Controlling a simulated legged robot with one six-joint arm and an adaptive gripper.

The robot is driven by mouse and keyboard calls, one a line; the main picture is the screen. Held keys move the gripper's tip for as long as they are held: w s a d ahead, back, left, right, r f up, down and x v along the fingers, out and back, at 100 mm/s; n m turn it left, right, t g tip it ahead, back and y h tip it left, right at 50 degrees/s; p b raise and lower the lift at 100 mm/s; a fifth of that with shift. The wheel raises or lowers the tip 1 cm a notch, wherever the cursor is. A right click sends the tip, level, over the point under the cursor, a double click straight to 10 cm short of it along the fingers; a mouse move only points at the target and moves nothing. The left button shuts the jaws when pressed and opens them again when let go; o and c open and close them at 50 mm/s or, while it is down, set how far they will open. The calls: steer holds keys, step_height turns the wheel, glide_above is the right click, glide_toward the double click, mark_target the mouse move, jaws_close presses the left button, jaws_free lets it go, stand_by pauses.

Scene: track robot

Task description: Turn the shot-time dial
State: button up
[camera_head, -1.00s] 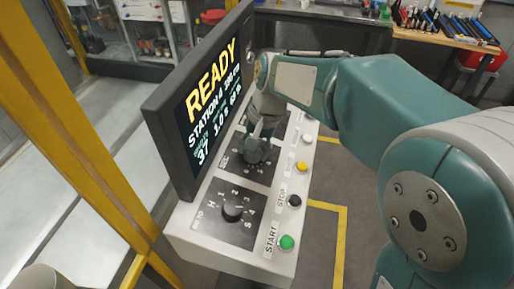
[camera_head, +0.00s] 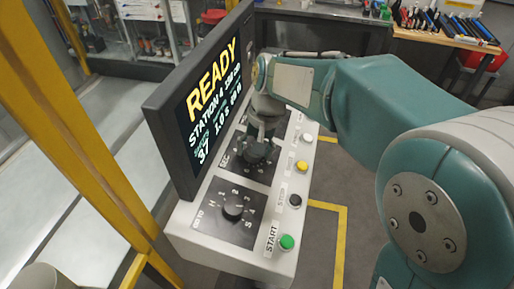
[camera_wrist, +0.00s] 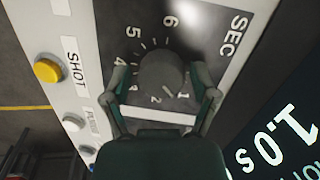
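The shot-time dial (camera_wrist: 160,75) is a round dark knob on a black plate marked SEC with numbers around it. A pale mark on its lower right edge points towards the 1. In the head view the dial (camera_head: 255,153) is the upper of two visible knobs on the sloped console. My gripper (camera_wrist: 161,88) is over the dial, with one finger on each side. In the wrist view a narrow gap shows between each fingertip and the knob, so it is open around it. In the head view my gripper (camera_head: 260,133) partly hides the plate.
The screen (camera_head: 208,100) reads READY and stands close along the console's left side. A lower knob (camera_head: 233,211), a black STOP button (camera_head: 295,201), a green START button (camera_head: 287,242) and a yellow SHOT button (camera_wrist: 47,70) are nearby. A yellow post (camera_head: 85,140) stands left.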

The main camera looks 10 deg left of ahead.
steer(key=shift+w+r, duration=0.15)
steer(key=shift+r, duration=0.05)
steer(key=shift+r, duration=0.3)
steer(key=s+v, duration=0.1)
steer(key=v, duration=1)
steer(key=shift+w+r, duration=0.2)
steer(key=shift+w, duration=0.1)
steer(key=shift+d, duration=0.15)
steer(key=s+d+f+t+h, duration=0.1)
steer(key=s+d+f+t, duration=0.2)
steer(key=s+d, duration=0.4)
steer(key=s+d+f+m+t+h, duration=0.1)
steer(key=s+d+f+t, duration=0.2)
steer(key=s+d, duration=0.5)
steer(key=d+t, duration=0.1)
steer(key=d, duration=0.5)
steer(key=shift+d+f+m, duration=0.3)
steer(key=shift+f, duration=0.1)
